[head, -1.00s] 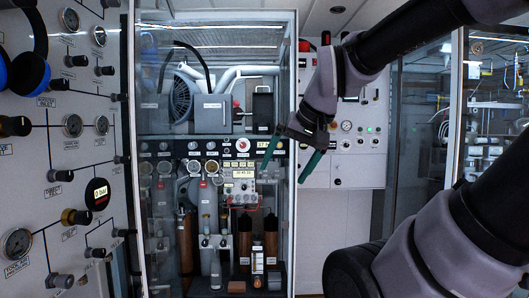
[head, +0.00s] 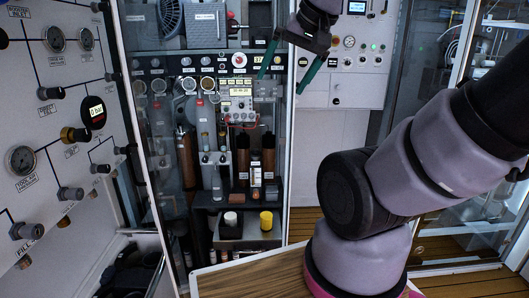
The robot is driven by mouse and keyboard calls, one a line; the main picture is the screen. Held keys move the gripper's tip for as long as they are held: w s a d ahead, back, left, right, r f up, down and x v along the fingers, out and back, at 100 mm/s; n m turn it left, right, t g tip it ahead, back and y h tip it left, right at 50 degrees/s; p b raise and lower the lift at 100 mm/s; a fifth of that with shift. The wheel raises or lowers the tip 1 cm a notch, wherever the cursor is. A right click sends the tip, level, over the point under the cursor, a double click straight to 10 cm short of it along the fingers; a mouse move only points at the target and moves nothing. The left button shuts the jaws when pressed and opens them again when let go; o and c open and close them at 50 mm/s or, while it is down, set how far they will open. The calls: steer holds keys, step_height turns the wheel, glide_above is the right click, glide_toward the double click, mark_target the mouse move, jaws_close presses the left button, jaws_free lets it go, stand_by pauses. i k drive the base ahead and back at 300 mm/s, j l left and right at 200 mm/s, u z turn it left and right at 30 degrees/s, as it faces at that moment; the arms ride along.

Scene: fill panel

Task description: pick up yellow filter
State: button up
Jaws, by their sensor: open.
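A small yellow cylinder (head: 266,219), which looks like the yellow filter, stands upright on a low shelf in the tall cabinet, at the lower middle of the head view. A white-topped cylinder (head: 231,219) stands to its left on the same shelf. My gripper (head: 283,84) hangs in front of the cabinet's upper right part, well above and apart from the yellow cylinder. Its two green fingers point down and are spread, with nothing between them.
The cabinet's instrument panel (head: 160,62) and several bottles and tubes lie behind my gripper. A wooden table top (head: 250,277) is in front of the cabinet. A wall of knobs and gauges (head: 58,110) stands at the left. A glass door (head: 440,90) is at the right.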

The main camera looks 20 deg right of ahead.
mark_target(266, 216)
steer(key=i+l+z, duration=0.45)
steer(key=i+l, duration=0.8)
steer(key=i, duration=0.05)
